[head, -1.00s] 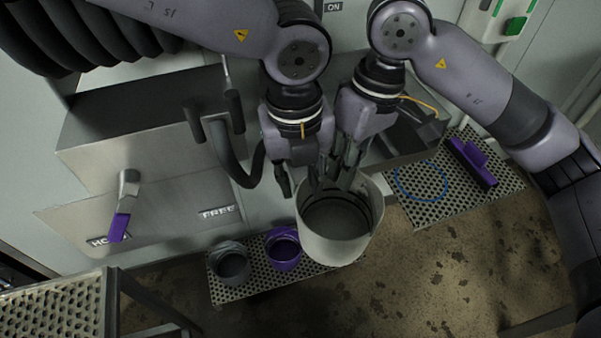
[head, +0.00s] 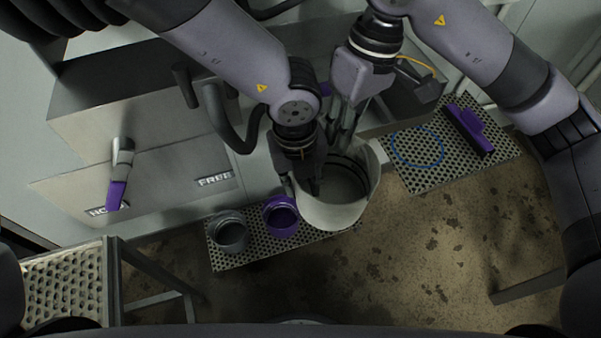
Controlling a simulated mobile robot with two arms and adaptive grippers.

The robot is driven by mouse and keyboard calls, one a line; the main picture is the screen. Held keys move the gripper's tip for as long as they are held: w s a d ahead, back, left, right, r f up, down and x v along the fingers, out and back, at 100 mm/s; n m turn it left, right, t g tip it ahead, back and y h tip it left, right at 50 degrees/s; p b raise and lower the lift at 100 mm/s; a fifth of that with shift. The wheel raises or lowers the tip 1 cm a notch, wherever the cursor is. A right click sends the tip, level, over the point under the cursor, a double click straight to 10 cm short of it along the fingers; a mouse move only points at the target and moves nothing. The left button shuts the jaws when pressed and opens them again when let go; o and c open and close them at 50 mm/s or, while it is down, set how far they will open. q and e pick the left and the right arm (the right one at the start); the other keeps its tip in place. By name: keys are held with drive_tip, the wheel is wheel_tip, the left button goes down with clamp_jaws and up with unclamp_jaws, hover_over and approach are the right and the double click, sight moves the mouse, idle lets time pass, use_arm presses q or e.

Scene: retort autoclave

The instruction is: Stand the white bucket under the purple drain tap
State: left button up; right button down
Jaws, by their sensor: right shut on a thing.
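The white bucket (head: 338,214) is upright at the right end of a low perforated shelf; whether it rests on it is hidden. My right gripper (head: 345,140) is shut on the bucket's far rim. My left gripper (head: 303,187) points down at the bucket's left rim, its fingers apart, one outside and one over the opening. A purple-handled lever (head: 117,190) hangs on the grey panel at left, between partly readable labels. A small purple part (head: 325,90) shows behind the arms; I cannot tell whether either is the drain tap.
A grey pot (head: 230,233) and a purple pot (head: 281,217) stand left of the bucket on the perforated shelf (head: 255,256). At right, a perforated shelf (head: 410,178) carries a blue ring (head: 418,147) and a purple-handled tool (head: 470,130). The stained floor (head: 430,255) in front is open.

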use_arm(q)
clamp_jaws()
drive_tip(key=shift+d, duration=0.1)
idle(0.5)
use_arm(e)
drive_tip(key=c, duration=1.6)
unclamp_jaws()
drive_tip(key=shift+o, duration=0.2)
drive_tip(key=shift+r, duration=0.15)
